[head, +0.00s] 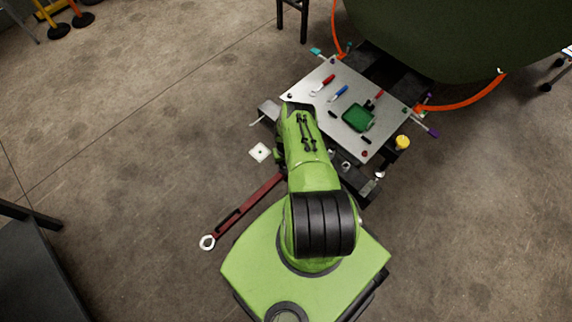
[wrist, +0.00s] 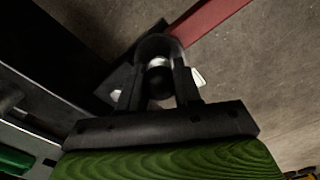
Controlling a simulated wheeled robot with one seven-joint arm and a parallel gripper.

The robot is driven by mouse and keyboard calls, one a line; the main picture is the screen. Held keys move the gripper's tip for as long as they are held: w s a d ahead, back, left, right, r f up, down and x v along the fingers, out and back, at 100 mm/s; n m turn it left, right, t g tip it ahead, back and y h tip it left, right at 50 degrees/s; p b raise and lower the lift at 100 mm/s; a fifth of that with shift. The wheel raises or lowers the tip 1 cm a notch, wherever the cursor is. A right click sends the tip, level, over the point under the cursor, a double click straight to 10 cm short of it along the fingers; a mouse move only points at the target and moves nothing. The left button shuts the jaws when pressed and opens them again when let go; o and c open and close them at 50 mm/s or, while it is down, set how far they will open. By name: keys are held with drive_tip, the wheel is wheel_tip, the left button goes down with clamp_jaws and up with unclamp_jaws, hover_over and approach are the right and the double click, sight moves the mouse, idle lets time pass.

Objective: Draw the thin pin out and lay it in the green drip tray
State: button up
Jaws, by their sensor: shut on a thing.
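The green drip tray (head: 358,118) lies on the silver plate, right of my arm in the head view. A green edge at the lower left of the wrist view may be the same tray. My gripper (wrist: 160,82) is shut on a small round dark piece with a silver part beside it, between the fingertips. This looks like the head of the thin pin (wrist: 159,84). Its shaft is hidden, so I cannot tell how far it sits in a hole. In the head view my arm hides the gripper and the pin.
The silver plate (head: 318,92) carries red and blue pens and small dark pieces. A yellow cap (head: 402,142) stands by the plate's right edge. The dark green fuselage (head: 455,35) overhangs the back.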

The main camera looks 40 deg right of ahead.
drive_tip(key=shift+r+p, duration=1.65)
drive_tip(key=shift+r, duration=0.45)
drive_tip(key=shift+r, duration=0.25)
drive_tip(key=shift+r+p, duration=1.1)
drive_tip(key=shift+r, duration=0.35)
